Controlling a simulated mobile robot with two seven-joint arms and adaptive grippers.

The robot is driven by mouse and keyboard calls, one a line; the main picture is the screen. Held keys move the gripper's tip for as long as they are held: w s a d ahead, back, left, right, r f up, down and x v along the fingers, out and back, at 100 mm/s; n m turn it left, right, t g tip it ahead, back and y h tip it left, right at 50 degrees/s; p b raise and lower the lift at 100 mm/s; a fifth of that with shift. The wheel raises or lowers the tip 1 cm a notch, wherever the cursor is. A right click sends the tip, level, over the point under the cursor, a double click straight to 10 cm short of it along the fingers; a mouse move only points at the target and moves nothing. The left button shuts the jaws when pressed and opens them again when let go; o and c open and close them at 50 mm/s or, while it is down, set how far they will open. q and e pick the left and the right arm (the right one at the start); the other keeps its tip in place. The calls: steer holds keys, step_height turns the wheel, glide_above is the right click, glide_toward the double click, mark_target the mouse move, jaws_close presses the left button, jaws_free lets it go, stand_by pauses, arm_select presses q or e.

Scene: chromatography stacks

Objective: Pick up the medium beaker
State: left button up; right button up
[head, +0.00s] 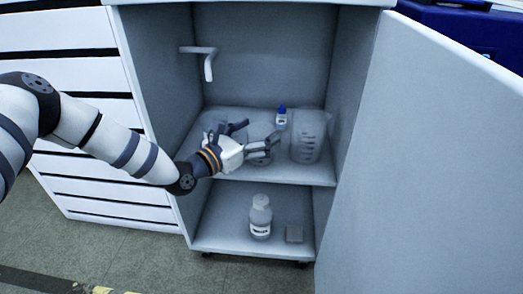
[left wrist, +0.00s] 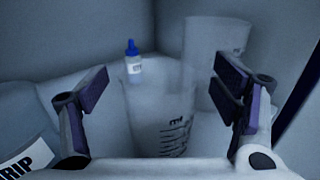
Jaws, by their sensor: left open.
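A clear beaker with dark graduation marks (left wrist: 172,135), which looks like the medium one, stands on the cabinet's upper shelf. In the left wrist view it sits low in the middle, between my spread fingers, apart from both. My left gripper (head: 262,141) is open and reaches into the cabinet above the upper shelf; in the left wrist view its fingers (left wrist: 162,92) frame the beaker. In the head view the gripper mostly hides this beaker. A larger clear beaker (head: 308,138) stands to the right; it also shows behind in the left wrist view (left wrist: 215,50). My right gripper is not visible.
A small blue-capped bottle (head: 281,118) stands at the back of the upper shelf (head: 300,177). The cabinet door (head: 430,170) stands open at right. A labelled object (left wrist: 28,160) lies at lower left.

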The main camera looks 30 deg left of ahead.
arm_select(q)
steer(key=shift+w, duration=0.4)
steer(key=c, duration=1.7)
steer(key=shift+o, duration=0.2)
steer(key=shift+r, duration=0.1)
